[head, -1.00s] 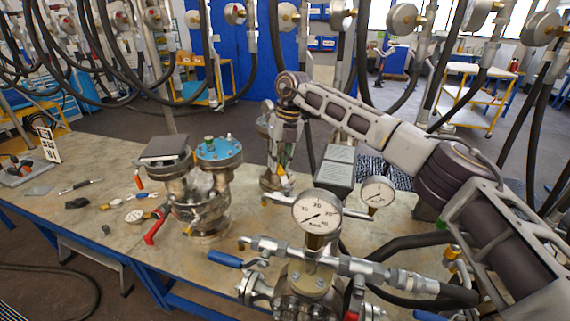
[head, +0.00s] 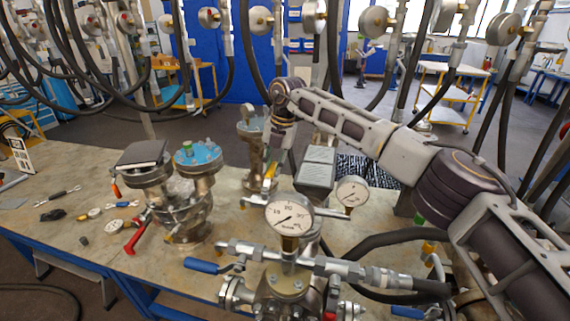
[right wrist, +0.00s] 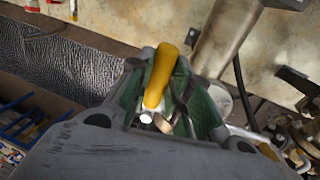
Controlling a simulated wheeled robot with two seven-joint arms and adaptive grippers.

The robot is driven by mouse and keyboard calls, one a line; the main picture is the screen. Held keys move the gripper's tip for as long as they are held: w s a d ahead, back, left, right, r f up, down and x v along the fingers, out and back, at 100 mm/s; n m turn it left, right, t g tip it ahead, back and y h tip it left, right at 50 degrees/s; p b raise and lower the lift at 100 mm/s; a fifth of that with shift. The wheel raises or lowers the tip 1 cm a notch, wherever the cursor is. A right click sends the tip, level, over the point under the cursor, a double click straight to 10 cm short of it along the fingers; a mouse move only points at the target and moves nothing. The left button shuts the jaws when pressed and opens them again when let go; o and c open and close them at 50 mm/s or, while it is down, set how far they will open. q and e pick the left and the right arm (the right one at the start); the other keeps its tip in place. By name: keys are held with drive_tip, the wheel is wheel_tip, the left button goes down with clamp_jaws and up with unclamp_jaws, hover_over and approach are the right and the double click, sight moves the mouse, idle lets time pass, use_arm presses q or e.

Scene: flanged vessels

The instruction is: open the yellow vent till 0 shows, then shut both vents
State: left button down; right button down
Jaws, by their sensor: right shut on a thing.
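My right gripper (head: 271,178) reaches down behind the front gauge. In the right wrist view its green-padded fingers (right wrist: 168,92) are shut on the yellow vent handle (right wrist: 162,74). A bit of this yellow handle also shows in the head view (head: 270,171), mostly hidden by the fingers. The front dial gauge (head: 290,214) has its needle pointing to the lower left; the exact value is too small to read. A second gauge (head: 353,192) stands behind it to the right. My left gripper is not in view.
A blue lever (head: 202,266) and a red lever (head: 330,302) sit on the front pipework. A flanged vessel (head: 184,213) with a red lever (head: 135,241) stands on the bench to the left. A grey box (head: 315,168) is close to my right gripper. Loose tools lie at left.

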drive_tip(key=shift+d, duration=0.1)
idle(0.5)
drive_tip(key=c, duration=1.3)
unclamp_jaws()
drive_tip(key=shift+d, duration=0.1)
wheel_tip(320, 180, up, 12)
drive_tip(key=d, duration=0.2)
drive_tip(key=shift+s+d, duration=0.15)
drive_tip(key=shift+s, duration=0.05)
drive_tip(key=shift+f, duration=0.1)
